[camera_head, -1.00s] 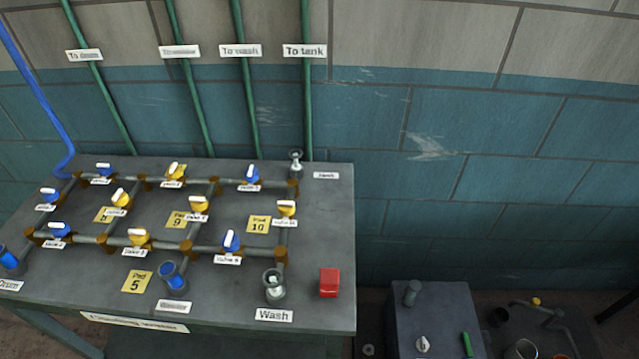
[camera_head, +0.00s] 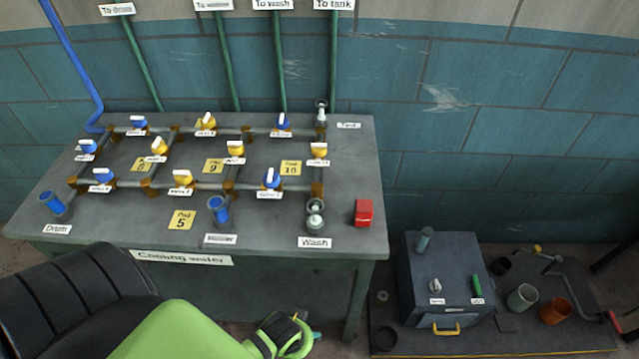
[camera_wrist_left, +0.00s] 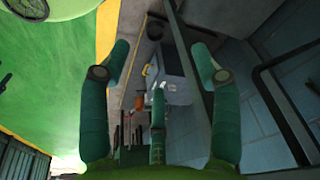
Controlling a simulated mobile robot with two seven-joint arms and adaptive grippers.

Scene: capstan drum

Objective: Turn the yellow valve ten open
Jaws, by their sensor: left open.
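The cooling water table (camera_head: 110,218) carries a grid of pipes with yellow and blue valves. Other yellow valves stand on the left and middle pipes. My left gripper (camera_head: 292,336) is low in front of the table, apart from every valve. The left wrist view shows its green fingers (camera_wrist_left: 163,72) spread and empty. My right gripper is out of view.
A red block (camera_head: 363,213) sits at the table's right front. Blue cups (camera_head: 219,209) stand along the front. A grey box (camera_head: 445,270) with a yellow handle, and cups, stand low at the right. A black seat-like object (camera_head: 70,300) is at bottom left.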

